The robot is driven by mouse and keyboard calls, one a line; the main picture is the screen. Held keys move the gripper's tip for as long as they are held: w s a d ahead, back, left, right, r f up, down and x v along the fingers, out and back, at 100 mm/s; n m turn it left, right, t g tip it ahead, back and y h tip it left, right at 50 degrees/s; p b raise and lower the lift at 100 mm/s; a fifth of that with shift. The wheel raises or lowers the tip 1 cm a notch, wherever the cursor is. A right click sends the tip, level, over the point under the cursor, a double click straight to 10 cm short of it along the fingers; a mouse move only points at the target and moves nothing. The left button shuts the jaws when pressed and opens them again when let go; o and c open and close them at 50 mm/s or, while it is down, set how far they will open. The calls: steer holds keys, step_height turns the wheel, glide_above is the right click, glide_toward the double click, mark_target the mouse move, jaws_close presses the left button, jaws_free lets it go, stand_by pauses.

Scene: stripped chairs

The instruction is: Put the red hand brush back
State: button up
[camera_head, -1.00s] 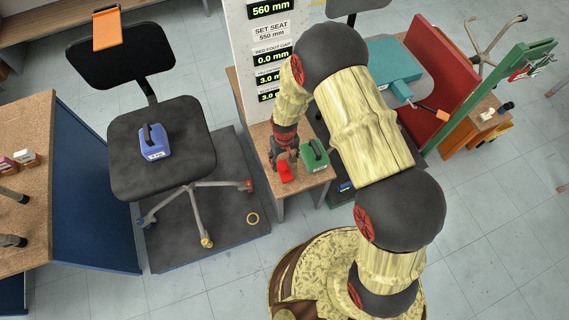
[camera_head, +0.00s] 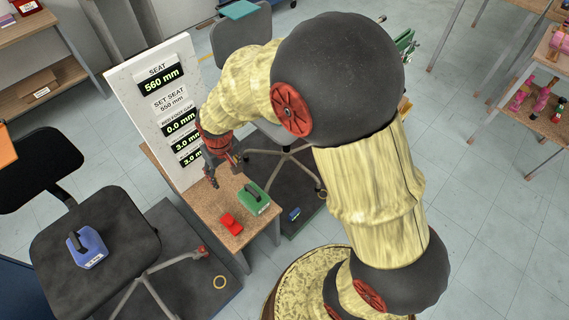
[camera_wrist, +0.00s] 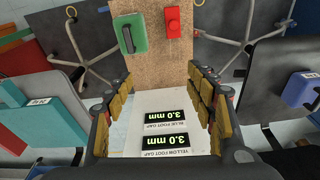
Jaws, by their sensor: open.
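The red hand brush (camera_head: 231,224) looks like a small red block and lies on the wooden side table (camera_head: 237,241), beside a green block with a dark handle (camera_head: 254,198). No bristles can be made out. In the wrist view the brush (camera_wrist: 172,22) is at the top, right of the green block (camera_wrist: 130,34), beyond my fingertips. My gripper (camera_head: 212,178) is open and empty, above the back part of the table and apart from the brush. In the wrist view the gap between my fingers (camera_wrist: 164,84) shows only table and sign board.
A white sign board with gap readouts (camera_head: 160,105) stands upright close behind my gripper. A black chair with a blue block (camera_head: 87,247) on its seat is at the left. Another chair (camera_head: 240,40) stands behind my arm. Grey floor is open at the right.

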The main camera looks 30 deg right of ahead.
steer(key=s+d+r+m+t, duration=0.1)
steer(key=s+d+r, duration=0.25)
steer(key=r, duration=0.45)
steer(key=s+d+r+t, duration=0.1)
steer(key=s+d+r, duration=0.1)
steer(key=s+r, duration=0.5)
steer(key=s+d+r+m+t, duration=0.1)
steer(key=s+d+r, duration=0.3)
steer(key=s+r, duration=0.4)
steer(key=shift+s+r+t, duration=0.3)
steer(key=shift+s+t, duration=0.1)
steer(key=shift+s, duration=0.75)
steer(key=shift+c, duration=1.1)
